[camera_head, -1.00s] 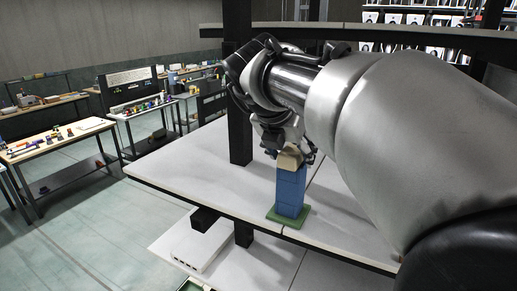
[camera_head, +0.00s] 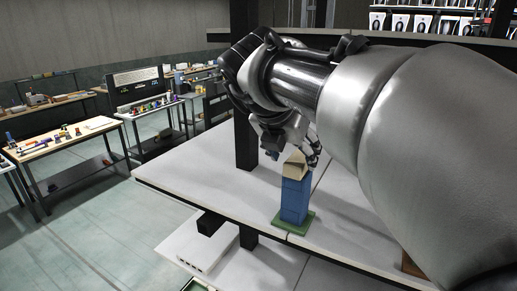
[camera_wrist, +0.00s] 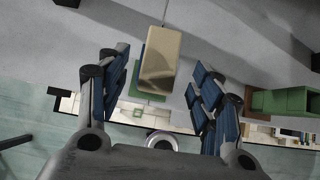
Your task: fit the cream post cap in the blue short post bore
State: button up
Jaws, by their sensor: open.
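The cream post cap (camera_head: 295,165) sits on top of the blue short post (camera_head: 294,201), which stands upright on a green base plate (camera_head: 294,223) on the pale deck. How deep the cap goes into the bore is hidden. My gripper (camera_head: 291,157) is open at the cap's height. In the wrist view the cream cap (camera_wrist: 160,58) lies between the spread blue-padded fingers of my gripper (camera_wrist: 160,72), with gaps on both sides. There the cap covers most of the post, and a bit of the green base (camera_wrist: 149,95) shows.
A dark upright (camera_head: 245,140) stands just left of the post, behind it. The pale deck (camera_head: 200,170) is clear to the left. A brown block edge (camera_head: 412,266) shows by my arm. A green box-like thing (camera_wrist: 286,101) is at the right of the wrist view.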

jog(key=shift+p+v, duration=0.4)
jog(key=shift+v, duration=1.65)
